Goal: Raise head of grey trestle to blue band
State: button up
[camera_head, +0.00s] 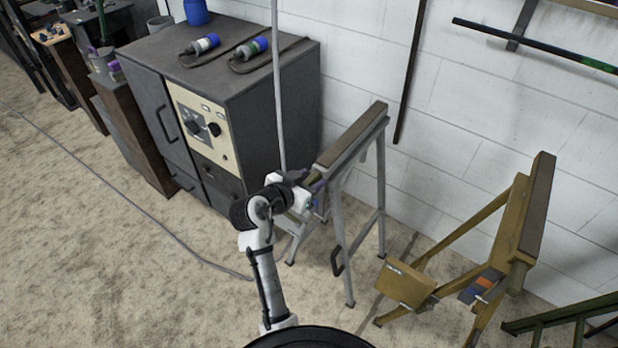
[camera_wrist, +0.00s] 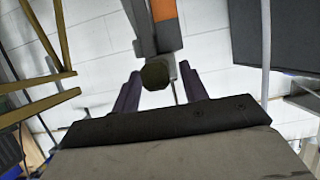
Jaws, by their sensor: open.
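The grey trestle (camera_head: 382,175) stands against the white wall, its brown-topped head (camera_head: 352,134) resting low on splayed legs. My gripper (camera_head: 316,188) is at the near left end of the trestle, below the head, and partly hides it. In the wrist view my gripper (camera_wrist: 160,88) is open, its purple fingers on either side of a dark round knob (camera_wrist: 155,75). The knob lies in front of a grey post (camera_wrist: 143,30) with an orange band (camera_wrist: 163,10). I cannot tell whether the fingers touch the knob. I cannot make out a blue band clearly.
A dark cabinet (camera_head: 205,110) stands left of the trestle, with a thin grey pole (camera_head: 278,90) at its right. A yellow trestle (camera_head: 505,225) stands to the right. A cable (camera_head: 110,192) crosses the floor at left. Floor in the lower left is clear.

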jog(key=shift+w, duration=0.1)
grip_shut()
notch_tip(320, 180, up, 6)
jog(key=shift+f+p, duration=0.2)
jog(key=shift+p, duration=1.05)
jog(key=shift+c, duration=0.8)
grip_release()
jog(key=shift+f, duration=0.1)
jog(key=shift+o, duration=0.8)
jog(key=shift+f, duration=0.15)
jog(key=b+v, duration=0.2)
jog(key=v, duration=1.1)
jog(key=shift+s+a, duration=0.2)
jog(key=shift+s, duration=0.15)
